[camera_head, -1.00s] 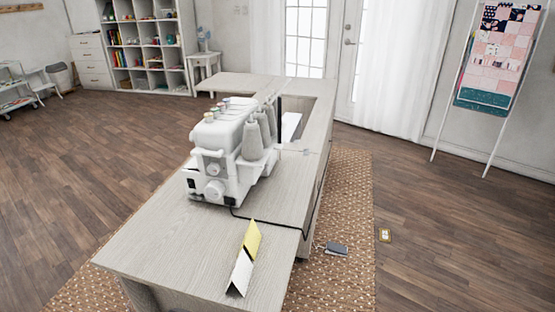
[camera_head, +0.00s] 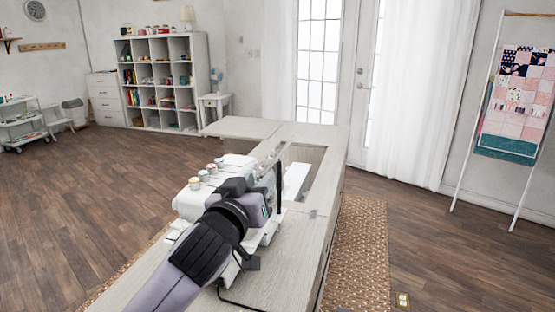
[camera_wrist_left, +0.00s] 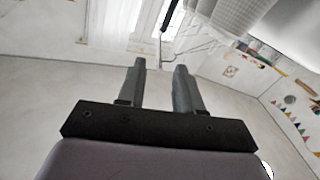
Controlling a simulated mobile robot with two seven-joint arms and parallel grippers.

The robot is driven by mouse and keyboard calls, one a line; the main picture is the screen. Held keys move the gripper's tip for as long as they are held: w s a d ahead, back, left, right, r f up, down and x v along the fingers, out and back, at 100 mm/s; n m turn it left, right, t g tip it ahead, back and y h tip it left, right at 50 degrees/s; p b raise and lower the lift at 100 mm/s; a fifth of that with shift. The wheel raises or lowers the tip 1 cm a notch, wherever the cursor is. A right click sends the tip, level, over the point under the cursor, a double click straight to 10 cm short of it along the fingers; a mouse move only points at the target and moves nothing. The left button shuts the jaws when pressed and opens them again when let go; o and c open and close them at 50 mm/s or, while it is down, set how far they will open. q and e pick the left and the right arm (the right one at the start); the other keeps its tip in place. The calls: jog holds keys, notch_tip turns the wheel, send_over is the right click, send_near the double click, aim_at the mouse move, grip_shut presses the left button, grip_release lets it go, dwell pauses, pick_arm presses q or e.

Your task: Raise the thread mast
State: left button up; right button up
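The white sewing machine (camera_head: 190,203) stands on the cabinet top, largely covered by my left arm. A black upright post (camera_head: 279,182), which looks like the thread mast, stands at its right rear. In the left wrist view a dark rod (camera_wrist_left: 164,17) with a thin wire at its lower end shows beyond the fingertips. My left gripper (camera_head: 262,208) is over the machine, close to the post in the picture; its fingers are hard to make out there. In the left wrist view the left gripper (camera_wrist_left: 160,66) has its fingers apart with nothing between them. My right gripper is out of view.
The pale cabinet top (camera_head: 285,268) has an opening (camera_head: 303,160) behind the machine. Thread spools (camera_head: 203,176) sit on the machine's top. A white ribbed shape (camera_wrist_left: 238,14) is near the fingers at upper right in the wrist view. A quilt rack (camera_head: 515,105) stands far right.

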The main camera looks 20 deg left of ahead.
aim_at(270, 166)
pick_arm(q)
jog(key=shift+w+r, duration=0.2)
jog(key=shift+w, duration=0.55)
jog(key=shift+w+d+f+p, duration=0.1)
jog(key=shift+w+p, duration=0.2)
jog(key=shift+w, duration=1.1)
jog(key=shift+w+d+p, duration=0.1)
jog(key=shift+w+p, duration=0.15)
jog(key=shift+w, duration=1.1)
grip_shut()
